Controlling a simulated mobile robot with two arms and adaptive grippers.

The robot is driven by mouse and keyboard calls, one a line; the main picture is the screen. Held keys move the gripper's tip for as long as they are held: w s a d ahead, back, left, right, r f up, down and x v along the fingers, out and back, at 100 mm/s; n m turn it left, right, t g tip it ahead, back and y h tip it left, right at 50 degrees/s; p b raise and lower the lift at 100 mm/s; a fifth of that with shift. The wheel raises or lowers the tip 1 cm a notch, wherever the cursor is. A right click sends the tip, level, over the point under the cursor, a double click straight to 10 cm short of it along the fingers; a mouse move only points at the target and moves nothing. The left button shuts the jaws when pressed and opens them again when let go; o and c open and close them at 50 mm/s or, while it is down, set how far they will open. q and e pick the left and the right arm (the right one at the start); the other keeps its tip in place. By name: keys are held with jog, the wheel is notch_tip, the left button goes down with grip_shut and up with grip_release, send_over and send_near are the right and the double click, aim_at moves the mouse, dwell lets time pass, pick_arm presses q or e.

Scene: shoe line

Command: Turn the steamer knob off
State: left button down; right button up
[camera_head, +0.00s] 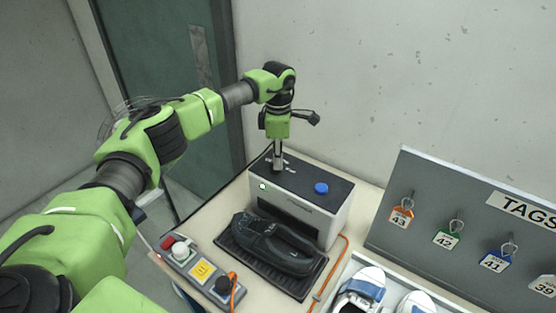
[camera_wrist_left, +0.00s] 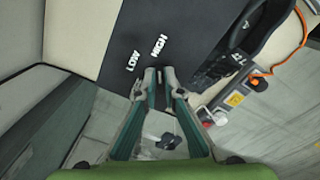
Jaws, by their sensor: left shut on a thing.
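The steamer (camera_head: 325,217) is a white box with a dark top at the back of the table. A blue button (camera_head: 321,188) and a small pale green light (camera_head: 262,186) show on it. My left gripper (camera_head: 277,168) points straight down at the left part of the steamer top. In the left wrist view its fingertips (camera_wrist_left: 157,73) are close together just below the white LOW and HIGH marks. It is shut on the steamer knob, which the fingers hide, so its setting cannot be read. My right gripper is not in view.
A black shoe (camera_head: 275,243) lies on a black tray in front of the steamer. White sneakers (camera_head: 361,290) lie front right. A grey tag board (camera_head: 420,190) stands at the right.

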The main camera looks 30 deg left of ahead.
pick_arm(q)
jog(key=n+b, duration=0.1)
jog(key=n, duration=0.1)
jog(key=n+b, duration=0.1)
jog(key=n, duration=0.1)
jog(key=shift+w+a+n, duration=0.1)
jog(key=shift+w+n, duration=0.1)
jog(key=shift+n, duration=0.2)
jog(key=n, duration=0.3)
jog(key=n+b, duration=0.1)
jog(key=n, duration=0.2)
jog(key=shift+w+a+r, duration=0.1)
jog(key=shift+a+r, duration=0.05)
jog(key=shift+a, duration=0.05)
jog(key=n+b, duration=0.1)
jog(key=n, duration=0.5)
jog(key=shift+a+r+n, duration=0.1)
jog(key=shift+a+n, duration=0.05)
jog(key=shift+n, duration=0.15)
jog(key=n, duration=0.5)
jog(key=shift+a+n, duration=0.2)
jog(key=shift+n, duration=0.2)
jog(key=c, duration=2.2)
grip_release()
jog(key=shift+o, duration=0.2)
jog(key=shift+s, duration=0.2)
